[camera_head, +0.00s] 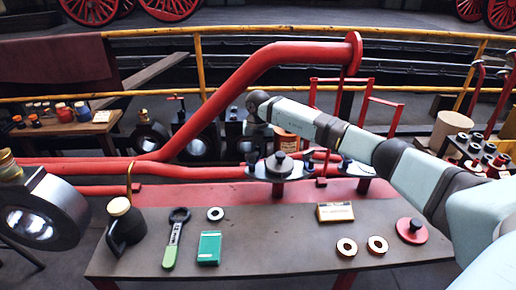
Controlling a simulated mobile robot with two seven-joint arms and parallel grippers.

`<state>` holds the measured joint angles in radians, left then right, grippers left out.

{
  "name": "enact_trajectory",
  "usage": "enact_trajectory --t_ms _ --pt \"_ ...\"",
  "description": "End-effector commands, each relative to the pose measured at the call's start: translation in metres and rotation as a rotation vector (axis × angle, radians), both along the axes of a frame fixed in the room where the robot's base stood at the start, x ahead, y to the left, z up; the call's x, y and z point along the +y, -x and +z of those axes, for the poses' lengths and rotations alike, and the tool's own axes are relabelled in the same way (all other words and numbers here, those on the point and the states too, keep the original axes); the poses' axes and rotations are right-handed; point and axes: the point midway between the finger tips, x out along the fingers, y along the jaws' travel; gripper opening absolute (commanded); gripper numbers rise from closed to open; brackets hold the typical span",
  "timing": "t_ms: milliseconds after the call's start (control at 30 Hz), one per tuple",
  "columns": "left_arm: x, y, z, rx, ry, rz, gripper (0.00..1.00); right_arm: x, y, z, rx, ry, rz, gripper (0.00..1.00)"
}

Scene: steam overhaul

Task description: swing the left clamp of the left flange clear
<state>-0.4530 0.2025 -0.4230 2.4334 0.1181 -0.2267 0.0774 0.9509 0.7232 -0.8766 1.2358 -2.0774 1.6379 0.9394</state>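The left flange (279,168) is a dark plate with a round grey boss on top, set on the red pipework behind the table. Small pale fittings show at its left and right ends; the left clamp (253,160) is small, and I cannot tell its exact position. A second flange (352,168) sits to the right, partly behind my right arm. My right arm reaches in from the lower right, and its dark end with the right gripper (256,128) is above the left flange's left side. Its fingers are too small and dark to read. My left gripper is not in view.
The grey table (270,262) holds a black oil can (124,228), a green-handled wrench (174,240), a green box (209,247), a tan box (335,212), several rings and a red disc (411,231). A thick red pipe (222,90) rises behind.

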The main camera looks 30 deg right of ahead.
Motion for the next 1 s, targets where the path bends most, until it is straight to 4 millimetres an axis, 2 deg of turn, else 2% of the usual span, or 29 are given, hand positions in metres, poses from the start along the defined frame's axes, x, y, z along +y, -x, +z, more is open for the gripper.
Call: enact_trajectory --t_ms 367,700,1000 --pt "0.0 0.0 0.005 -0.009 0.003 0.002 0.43 0.001 -0.001 0.001 -0.001 -0.001 0.029 0.0" --pt "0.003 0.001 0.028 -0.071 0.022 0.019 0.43 0.006 -0.008 0.003 0.0 0.0 0.229 0.0" --pt "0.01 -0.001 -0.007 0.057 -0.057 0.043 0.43 0.013 -0.014 0.002 0.0 -0.001 0.424 0.0"
